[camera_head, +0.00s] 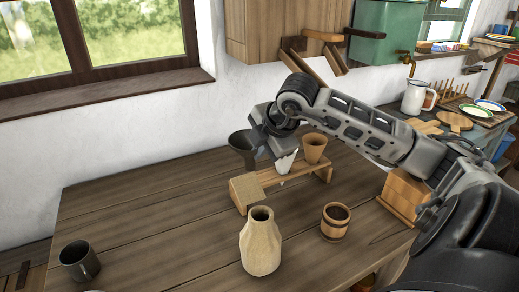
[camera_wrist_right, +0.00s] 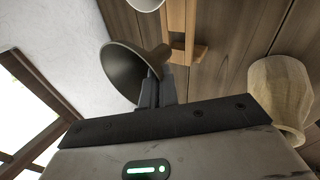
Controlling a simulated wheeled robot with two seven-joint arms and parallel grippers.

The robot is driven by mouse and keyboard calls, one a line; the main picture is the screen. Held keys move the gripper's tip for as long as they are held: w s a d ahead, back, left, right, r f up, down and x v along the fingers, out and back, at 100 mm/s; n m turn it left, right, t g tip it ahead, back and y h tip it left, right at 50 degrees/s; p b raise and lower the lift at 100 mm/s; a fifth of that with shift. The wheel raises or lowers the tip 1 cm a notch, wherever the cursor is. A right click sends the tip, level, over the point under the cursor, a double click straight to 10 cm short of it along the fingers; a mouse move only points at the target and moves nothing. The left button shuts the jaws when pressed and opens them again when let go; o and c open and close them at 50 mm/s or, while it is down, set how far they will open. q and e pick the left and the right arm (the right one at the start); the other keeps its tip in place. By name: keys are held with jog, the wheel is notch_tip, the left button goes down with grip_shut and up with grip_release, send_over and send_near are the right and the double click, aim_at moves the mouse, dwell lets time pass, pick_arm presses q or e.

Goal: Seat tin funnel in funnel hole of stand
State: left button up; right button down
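The tin funnel (camera_head: 241,144), dark grey with a wide mouth, is held in my right gripper (camera_head: 256,148) above the left end of the stand. In the right wrist view the tin funnel (camera_wrist_right: 125,72) has its mouth turned to the left, and the fingers (camera_wrist_right: 157,90) are shut on its narrow part. The wooden stand (camera_head: 322,173) is a low rack on the table; it also shows in part in the wrist view (camera_wrist_right: 178,25). A wooden funnel (camera_head: 314,147) sits at its right end, with a white funnel (camera_head: 286,162) beside it, partly hidden by my gripper. The funnel hole is hidden. My left gripper is not in view.
A beige vase (camera_head: 260,243) and a small wooden barrel cup (camera_head: 335,222) stand in front. A dark mug (camera_head: 80,260) is at far left. The table between mug and vase is clear.

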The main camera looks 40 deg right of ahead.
pick_arm(q)
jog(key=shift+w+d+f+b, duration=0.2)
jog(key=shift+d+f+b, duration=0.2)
jog(key=shift+b, duration=0.9)
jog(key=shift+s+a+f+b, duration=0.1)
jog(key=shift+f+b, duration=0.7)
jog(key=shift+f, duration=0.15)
dwell(0.8)
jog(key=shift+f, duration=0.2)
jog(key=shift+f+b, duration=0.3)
jog(key=shift+b, duration=0.2)
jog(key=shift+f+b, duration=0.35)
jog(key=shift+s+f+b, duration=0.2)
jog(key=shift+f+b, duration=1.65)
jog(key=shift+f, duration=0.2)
